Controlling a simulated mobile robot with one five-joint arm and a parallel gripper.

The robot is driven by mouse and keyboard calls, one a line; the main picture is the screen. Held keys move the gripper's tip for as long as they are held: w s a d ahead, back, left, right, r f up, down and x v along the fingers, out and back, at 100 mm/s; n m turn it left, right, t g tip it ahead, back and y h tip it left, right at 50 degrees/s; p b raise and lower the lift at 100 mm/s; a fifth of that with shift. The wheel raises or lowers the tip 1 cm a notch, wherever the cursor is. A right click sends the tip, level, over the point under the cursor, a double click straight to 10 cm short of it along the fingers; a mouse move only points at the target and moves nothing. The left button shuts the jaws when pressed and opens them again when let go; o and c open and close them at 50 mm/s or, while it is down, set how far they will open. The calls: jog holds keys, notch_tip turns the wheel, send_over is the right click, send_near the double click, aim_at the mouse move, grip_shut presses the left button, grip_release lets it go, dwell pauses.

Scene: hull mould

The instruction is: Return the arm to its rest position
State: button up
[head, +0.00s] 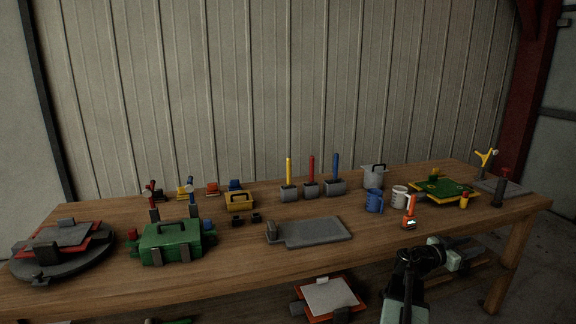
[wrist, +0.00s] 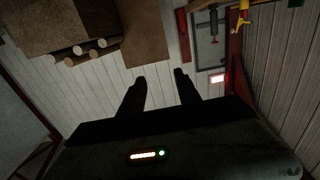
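My gripper (wrist: 160,75) shows in the wrist view with its two dark fingers apart and nothing between them. Beyond the fingers is a pale ribbed wall (wrist: 165,30). In the head view my dark and pale green arm rises from the bottom edge, right of centre, in front of the table's front edge. It looks folded low and bent to the right. The fingertips cannot be made out clearly there.
The long wooden table (head: 230,268) carries a green toolbox (head: 172,243), a grey slab (head: 318,232), a blue mug (head: 374,201) and a white mug (head: 399,196). An orange-handled tool (head: 409,210) stands near the front edge by my arm.

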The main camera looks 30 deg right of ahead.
jog(key=w+a+f+n+t+y, duration=0.2)
jog(key=w+a+f+n+y, duration=0.1)
jog(key=w+a+f, duration=0.55)
jog(key=w+a+f+n+t+y, duration=0.25)
jog(key=w+a+f, duration=0.25)
jog(key=w+a, duration=0.65)
jog(key=w+a+f+n+y, duration=0.2)
jog(key=a+f+n, duration=0.1)
jog(key=a, duration=0.6)
jog(key=w+a+f+n+t+y, duration=0.1)
jog(key=w+a+f+n+y, duration=0.15)
jog(key=a, duration=0.65)
jog(key=w+a+f+n+y, duration=0.2)
jog(key=a+n, duration=0.1)
jog(key=a, duration=0.7)
jog(key=s+a+f+n+y, duration=0.1)
jog(key=a+n+y, duration=0.2)
jog(key=a, duration=0.8)
jog(key=s+a+f+n+y, duration=0.15)
jog(key=a+n, duration=0.25)
jog(key=a, duration=0.8)
notch_tip(320, 180, up, 18)
jog(key=p, duration=1.8)
jog(key=shift+w+r+g+y+p, duration=0.2)
jog(key=shift+w+g+y+p, duration=0.2)
jog(key=shift+w+g+y, duration=0.05)
jog(key=shift+d, duration=0.15)
